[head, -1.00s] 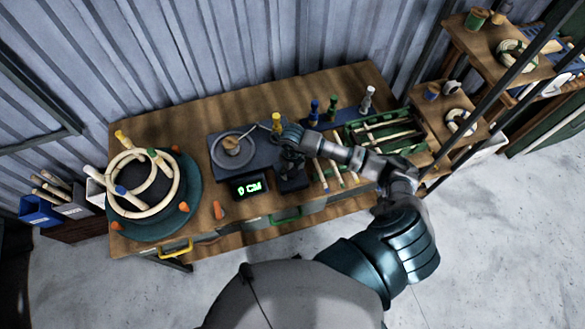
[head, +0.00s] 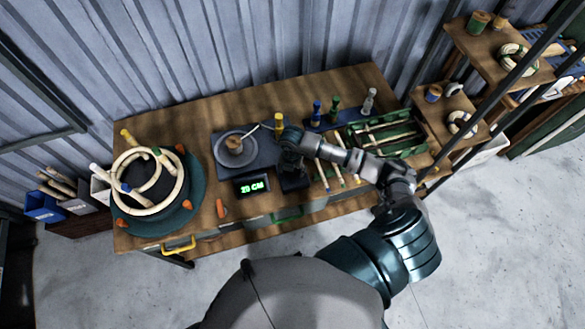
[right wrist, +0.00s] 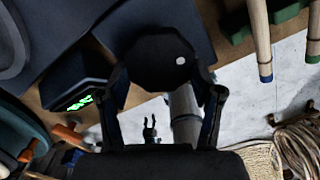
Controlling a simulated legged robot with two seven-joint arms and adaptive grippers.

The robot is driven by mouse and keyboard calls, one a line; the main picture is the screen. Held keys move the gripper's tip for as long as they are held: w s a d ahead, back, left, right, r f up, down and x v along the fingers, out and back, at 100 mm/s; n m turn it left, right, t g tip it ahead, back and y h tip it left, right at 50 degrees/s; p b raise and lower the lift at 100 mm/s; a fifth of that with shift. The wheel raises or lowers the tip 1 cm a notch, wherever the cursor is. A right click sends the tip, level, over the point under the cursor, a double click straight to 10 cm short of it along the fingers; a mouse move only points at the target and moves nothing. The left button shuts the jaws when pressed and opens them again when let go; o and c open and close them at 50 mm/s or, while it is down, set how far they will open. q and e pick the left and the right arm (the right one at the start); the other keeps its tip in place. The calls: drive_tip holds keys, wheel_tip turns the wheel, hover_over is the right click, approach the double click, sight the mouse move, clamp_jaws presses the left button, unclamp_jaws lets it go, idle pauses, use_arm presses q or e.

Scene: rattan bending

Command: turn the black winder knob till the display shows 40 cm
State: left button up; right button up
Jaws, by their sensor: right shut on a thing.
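The black winder knob (right wrist: 165,65) sits between the two fingers of my right gripper (right wrist: 163,98) in the right wrist view; a small pale dot shows on its top. My right gripper is shut on it. In the head view my right gripper (head: 291,160) covers most of the knob, above a black base. The display (head: 251,186) left of it reads 20 CM in green. It also shows at an angle in the right wrist view (right wrist: 80,102). The winder plate (head: 236,147) with a grey disc stands behind the display. My left gripper is not in view.
A round green board (head: 193,205) with rattan rings and pegs stands at the bench's left. A green tray (head: 390,136) of sticks lies right of my gripper. Several coloured pegs stand at the back. Orange clips (head: 221,208) lie near the front edge.

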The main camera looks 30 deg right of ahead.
drive_tip(key=shift+w+m+p, duration=0.1)
drive_tip(key=shift+m+p, duration=0.2)
drive_tip(key=shift+m, duration=0.8)
drive_tip(key=o, duration=1.1)
wheel_tip(320, 180, up, 12)
drive_tip(key=shift+f, duration=0.1)
